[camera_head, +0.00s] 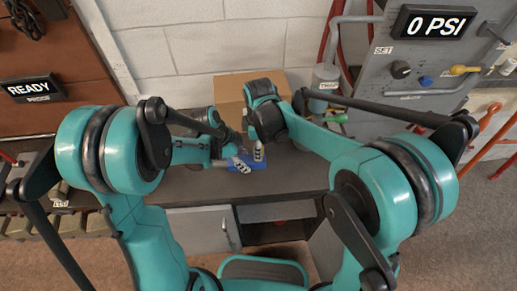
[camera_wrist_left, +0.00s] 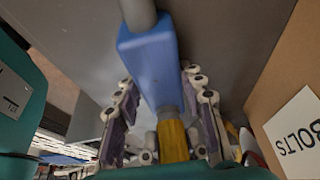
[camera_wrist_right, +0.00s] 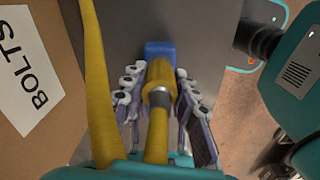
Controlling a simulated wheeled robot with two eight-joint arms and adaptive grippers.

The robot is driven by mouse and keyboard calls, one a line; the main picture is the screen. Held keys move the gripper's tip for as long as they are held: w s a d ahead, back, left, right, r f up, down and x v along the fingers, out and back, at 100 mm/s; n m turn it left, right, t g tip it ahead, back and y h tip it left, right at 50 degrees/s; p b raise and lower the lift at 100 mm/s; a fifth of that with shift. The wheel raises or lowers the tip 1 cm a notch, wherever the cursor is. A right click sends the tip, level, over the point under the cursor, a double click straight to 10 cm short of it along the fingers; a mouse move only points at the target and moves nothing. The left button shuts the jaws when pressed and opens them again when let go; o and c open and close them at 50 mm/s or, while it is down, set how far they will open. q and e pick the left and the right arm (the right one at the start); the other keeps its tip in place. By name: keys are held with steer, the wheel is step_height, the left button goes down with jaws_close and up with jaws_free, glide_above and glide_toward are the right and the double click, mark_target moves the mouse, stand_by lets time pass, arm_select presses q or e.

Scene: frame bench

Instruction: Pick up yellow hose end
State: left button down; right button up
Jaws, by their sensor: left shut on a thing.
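The yellow hose end (camera_wrist_right: 158,82), with a metal collar, lies between the fingers of my right gripper (camera_wrist_right: 157,78) in the right wrist view. Gaps show beside it, so this gripper looks open around it. My left gripper (camera_wrist_left: 160,85) is shut on a blue fitting (camera_wrist_left: 150,60). That fitting has a grey tube at one end and a yellow part (camera_wrist_left: 172,140) at the other. In the head view my left gripper (camera_head: 242,163) and right gripper (camera_head: 258,153) are close together, low over the bench. The hose end is hard to make out there.
A cardboard box (camera_head: 240,92), labelled BOLTS in the wrist views, stands behind the grippers. A grey panel (camera_head: 360,50) reading 0 PSI stands at the right. A yellow hose length (camera_wrist_right: 93,70) runs beside my right gripper.

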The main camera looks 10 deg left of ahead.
jaws_close()
step_height(320, 180, up, 15)
stand_by(1.2)
arm_select(q)
steer(key=c, duration=0.9)
jaws_free()
steer(key=shift+o, duration=0.2)
steer(key=shift+r, duration=0.1)
